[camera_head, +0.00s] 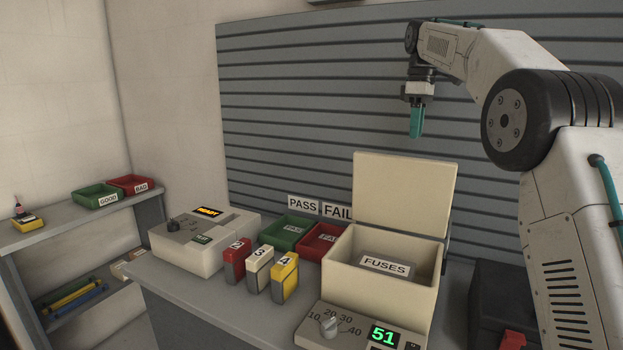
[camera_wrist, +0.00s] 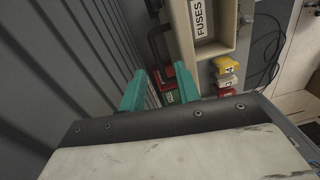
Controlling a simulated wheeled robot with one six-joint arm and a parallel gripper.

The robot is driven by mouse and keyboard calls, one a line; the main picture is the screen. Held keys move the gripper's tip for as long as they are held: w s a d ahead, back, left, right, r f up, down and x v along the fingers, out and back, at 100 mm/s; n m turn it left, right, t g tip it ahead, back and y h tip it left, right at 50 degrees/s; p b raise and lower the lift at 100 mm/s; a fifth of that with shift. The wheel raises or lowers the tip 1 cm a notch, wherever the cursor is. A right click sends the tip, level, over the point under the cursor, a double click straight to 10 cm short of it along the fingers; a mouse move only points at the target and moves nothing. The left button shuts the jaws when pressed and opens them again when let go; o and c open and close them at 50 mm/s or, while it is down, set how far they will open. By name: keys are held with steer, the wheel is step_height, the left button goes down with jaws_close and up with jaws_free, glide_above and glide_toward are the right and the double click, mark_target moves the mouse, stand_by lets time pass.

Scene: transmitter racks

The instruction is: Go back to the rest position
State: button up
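My gripper (camera_head: 416,130) has teal fingers and hangs in the air, pointing down, in front of the slatted wall in the head view. In the wrist view its two fingers (camera_wrist: 160,80) stand apart with nothing between them. The cream FUSES box (camera_head: 343,250) is below it, with its lid (camera_head: 403,196) raised. The box also shows at the top of the wrist view (camera_wrist: 240,35). My gripper touches nothing.
The bench holds a tester reading READY (camera_head: 190,250), a green PASS bin (camera_head: 283,236), a red FAIL bin (camera_head: 313,250), red (camera_head: 233,268), white (camera_head: 252,280) and yellow (camera_head: 280,288) numbered blocks, and a dial unit reading 51 (camera_head: 310,332). A shelf (camera_head: 60,223) stands left.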

steer(key=s+a+m+t, duration=0.1)
steer(key=s+m, duration=0.2)
steer(key=s, duration=0.9)
steer(key=s+a+m, duration=0.2)
steer(key=s+m, duration=0.1)
steer(key=s, duration=0.9)
steer(key=s+f+m, duration=0.2)
steer(key=s+f, duration=0.7)
steer(key=s, duration=0.3)
steer(key=s+f+m, duration=0.3)
steer(key=s+f, duration=0.7)
steer(key=s, duration=0.2)
steer(key=shift+s+a+f+t, duration=0.15)
steer(key=shift+a+t, duration=0.25)
